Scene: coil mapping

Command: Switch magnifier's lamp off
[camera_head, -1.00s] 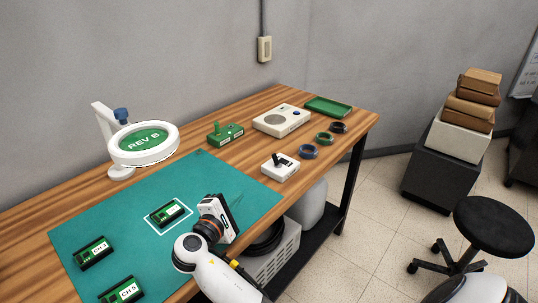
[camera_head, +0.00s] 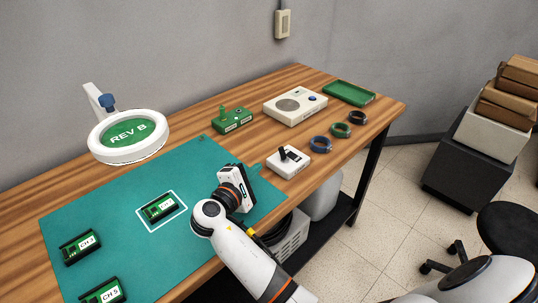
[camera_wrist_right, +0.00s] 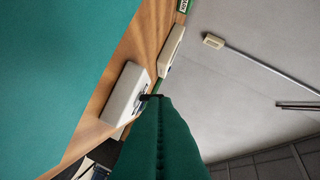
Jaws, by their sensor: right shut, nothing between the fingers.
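The magnifier (camera_head: 97,146) has a white ring head on a pale arm with a blue knob (camera_head: 107,101). My right gripper (camera_head: 257,168) is shut and empty. It hangs over the right part of the mat, well to the right of the magnifier and near a white box with a black lever (camera_head: 290,162). In the right wrist view the shut teal fingers (camera_wrist_right: 158,110) reach toward that white box (camera_wrist_right: 125,92). My left gripper is out of view.
A teal mat (camera_head: 110,205) holds several green circuit boards, one in a white outline (camera_head: 160,207). Behind are a green device (camera_head: 232,119), a cream device (camera_head: 295,104) and a green tray (camera_head: 349,93). Coloured rings (camera_head: 321,144) lie near the table's right edge.

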